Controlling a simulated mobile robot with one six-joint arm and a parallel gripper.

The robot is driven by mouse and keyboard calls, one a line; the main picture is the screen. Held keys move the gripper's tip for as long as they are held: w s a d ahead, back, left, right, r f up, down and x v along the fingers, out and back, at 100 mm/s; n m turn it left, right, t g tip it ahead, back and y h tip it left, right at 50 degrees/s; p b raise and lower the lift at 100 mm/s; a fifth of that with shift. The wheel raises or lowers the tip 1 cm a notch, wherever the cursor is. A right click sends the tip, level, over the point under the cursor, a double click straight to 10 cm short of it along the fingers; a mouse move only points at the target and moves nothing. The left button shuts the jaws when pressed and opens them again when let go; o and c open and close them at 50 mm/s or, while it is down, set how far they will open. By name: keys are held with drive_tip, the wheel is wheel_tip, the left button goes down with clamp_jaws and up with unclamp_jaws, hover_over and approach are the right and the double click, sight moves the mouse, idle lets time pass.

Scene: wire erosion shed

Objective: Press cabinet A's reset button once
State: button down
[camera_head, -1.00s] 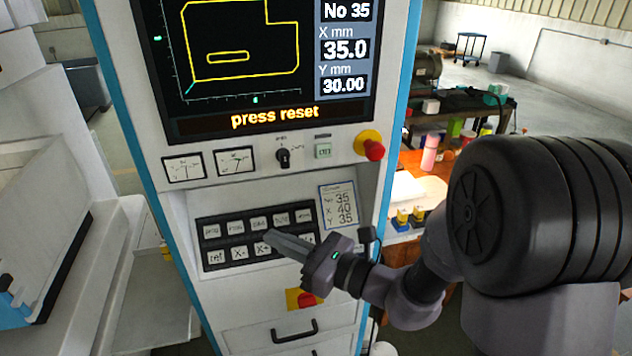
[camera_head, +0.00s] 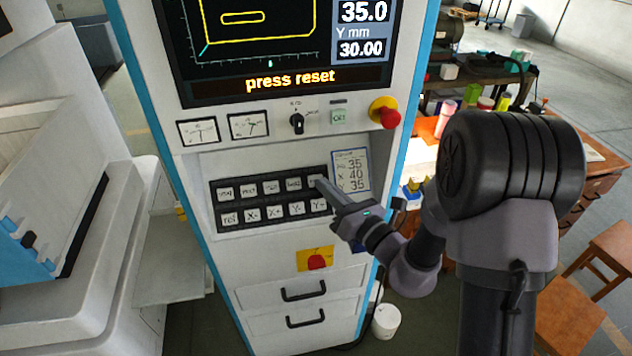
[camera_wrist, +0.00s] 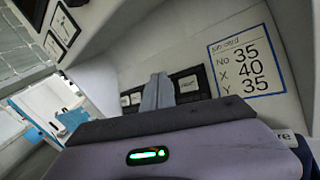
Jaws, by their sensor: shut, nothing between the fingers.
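The cabinet (camera_head: 232,290) is white with blue edges; its letter is not visible. Its screen (camera_head: 283,45) reads "press reset" in orange. Below is a black keypad (camera_head: 270,200) with two rows of pale keys. The legends I can make out in the lower row include "ref", "X-" and "X+"; those in the upper row are too small to read surely. My gripper (camera_head: 322,184) is shut and empty, its tips at the right end of the upper row, partly covering the last key. Touching or apart, I cannot tell. The wrist view shows the shut fingers (camera_wrist: 157,92) before the keypad (camera_wrist: 192,85).
A job card (camera_head: 350,170) reading 35, 40, 35 is right of the keypad. Above are a red mushroom knob (camera_head: 388,116), a small green button (camera_head: 339,117) and a rotary switch (camera_head: 296,122). A red-on-yellow switch (camera_head: 316,260) and drawers (camera_head: 303,291) are below.

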sight(311, 176)
drive_tip(key=shift+w+a+f+b, duration=0.15)
drive_tip(key=shift+w+a+f, duration=0.1)
drive_tip(key=shift+w+f, duration=0.4)
drive_tip(key=shift+w+a+f+b, duration=0.2)
drive_tip(key=shift+w+f, duration=0.3)
drive_tip(key=shift+w, duration=0.4)
drive_tip(key=shift+w+a+f+b, duration=0.1)
drive_tip(key=shift+w+a+f, duration=0.15)
drive_tip(key=shift+w+f, duration=0.4)
drive_tip(key=shift+w, duration=0.15)
drive_tip(key=shift+w+a+f, duration=0.1)
drive_tip(key=shift+w+f, duration=0.05)
drive_tip(key=shift+w, duration=0.1)
idle(0.3)
drive_tip(key=shift+w+f, duration=0.25)
drive_tip(key=shift+w, duration=0.05)
idle(0.6)
drive_tip(key=shift+r, duration=0.1)
drive_tip(key=shift+s+r, duration=0.4)
drive_tip(key=shift+s, duration=0.25)
drive_tip(key=shift+s+d+r+p, duration=0.15)
drive_tip(key=shift+s+d+r, duration=0.05)
drive_tip(key=shift+s+r, duration=0.4)
drive_tip(key=shift+s+d+r+p, duration=0.1)
drive_tip(key=shift+s+d+r, duration=0.25)
drive_tip(key=shift+s, duration=0.35)
drive_tip(key=shift+s+d+r+p, duration=0.1)
drive_tip(key=shift+s+r+p, duration=0.05)
drive_tip(key=shift+s+r, duration=0.45)
